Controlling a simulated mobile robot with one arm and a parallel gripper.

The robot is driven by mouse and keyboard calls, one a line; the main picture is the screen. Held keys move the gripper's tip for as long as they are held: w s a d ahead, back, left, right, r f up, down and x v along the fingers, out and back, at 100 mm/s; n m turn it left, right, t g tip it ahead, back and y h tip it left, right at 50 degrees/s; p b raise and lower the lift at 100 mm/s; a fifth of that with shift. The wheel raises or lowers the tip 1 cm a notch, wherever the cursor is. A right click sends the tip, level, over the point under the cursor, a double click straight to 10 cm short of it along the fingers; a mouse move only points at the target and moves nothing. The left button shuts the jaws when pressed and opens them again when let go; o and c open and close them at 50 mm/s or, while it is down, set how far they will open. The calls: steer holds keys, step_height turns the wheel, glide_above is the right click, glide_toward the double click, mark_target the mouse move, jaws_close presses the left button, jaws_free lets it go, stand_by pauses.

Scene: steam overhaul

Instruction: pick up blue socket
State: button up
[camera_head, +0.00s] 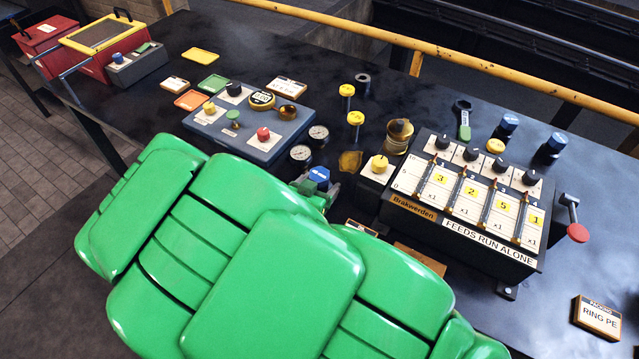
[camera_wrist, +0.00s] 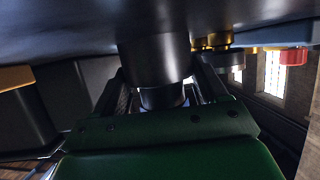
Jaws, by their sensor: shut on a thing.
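A blue-topped socket (camera_head: 319,175) shows in the head view just beyond my green arm, left of the feeds box. My gripper (camera_head: 316,188) is at this socket, with its fingers mostly hidden behind my arm. In the wrist view, my gripper (camera_wrist: 165,98) is shut on a dark cylinder (camera_wrist: 155,62), which appears to be this socket's body. Its blue colour does not show there. Two more blue-topped sockets (camera_head: 508,124) and (camera_head: 552,147) stand at the back right of the table. I cannot tell whether the held socket touches the table.
The feeds box (camera_head: 490,248) with knobs and a red-ended lever stands right of my gripper. Left are pressure gauges (camera_head: 301,154) and a blue-grey control panel (camera_head: 285,145). Yellow-topped pieces (camera_head: 355,119) and a brass cup (camera_head: 398,135) stand behind. A sign (camera_head: 597,317) lies front right.

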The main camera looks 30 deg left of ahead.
steer(key=shift+r, duration=0.15)
steer(key=shift+r, duration=4.85)
